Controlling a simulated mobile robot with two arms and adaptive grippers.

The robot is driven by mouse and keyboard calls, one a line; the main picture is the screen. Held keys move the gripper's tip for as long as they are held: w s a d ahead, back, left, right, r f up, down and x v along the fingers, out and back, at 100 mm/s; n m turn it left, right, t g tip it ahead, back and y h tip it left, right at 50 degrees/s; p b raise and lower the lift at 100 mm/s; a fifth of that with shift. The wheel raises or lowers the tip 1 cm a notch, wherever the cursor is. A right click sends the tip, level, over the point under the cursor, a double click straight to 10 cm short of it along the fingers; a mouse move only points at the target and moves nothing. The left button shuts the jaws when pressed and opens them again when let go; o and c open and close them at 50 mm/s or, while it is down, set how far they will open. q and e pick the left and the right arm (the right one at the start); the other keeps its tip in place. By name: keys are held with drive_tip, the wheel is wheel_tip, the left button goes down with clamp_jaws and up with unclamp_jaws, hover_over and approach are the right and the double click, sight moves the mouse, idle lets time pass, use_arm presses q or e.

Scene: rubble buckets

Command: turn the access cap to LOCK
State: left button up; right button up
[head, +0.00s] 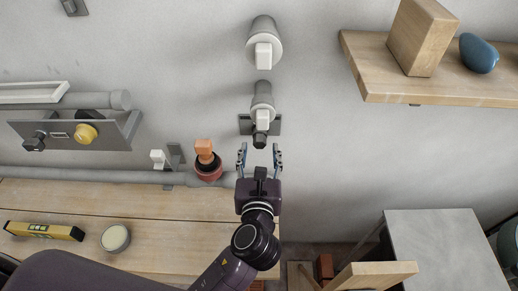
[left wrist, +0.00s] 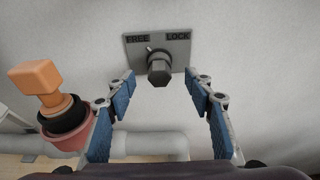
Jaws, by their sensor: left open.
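The access cap is a dark hexagonal knob (left wrist: 159,72) on a grey wall plate (left wrist: 182,56) marked FREE at left and LOCK at right in the left wrist view. A small pale pointer by the knob leans toward the FREE side. In the head view the knob (head: 260,141) sits on its plate (head: 274,127) below a grey cylinder. My left gripper (head: 260,154) is open and empty, just in front of and below the knob. In the left wrist view its blue-padded fingers (left wrist: 164,90) stand apart, with the knob between and beyond them, not touching.
An orange-handled plug in a reddish pipe socket (head: 207,160) stands close left of the left gripper. A grey pipe (head: 90,174) runs along the wall above a wooden bench (head: 170,205). A wooden shelf (head: 440,90) holds a block and a blue object at upper right.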

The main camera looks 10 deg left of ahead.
sight(261, 144)
use_arm(q)
drive_tip(key=x, duration=0.6)
drive_tip(key=shift+w+a+f+p, duration=0.1)
drive_tip(key=shift+w+a+p, duration=0.05)
drive_tip(key=shift+w+p, duration=0.2)
drive_tip(key=c, duration=1.2)
drive_tip(key=shift+m+y+p, duration=0.4)
drive_tip(key=shift+m+p, duration=0.6)
drive_tip(key=shift+p, duration=0.85)
drive_tip(key=shift+m+p, duration=0.6)
drive_tip(key=shift+p, duration=0.4)
drive_tip(key=shift+y, duration=0.3)
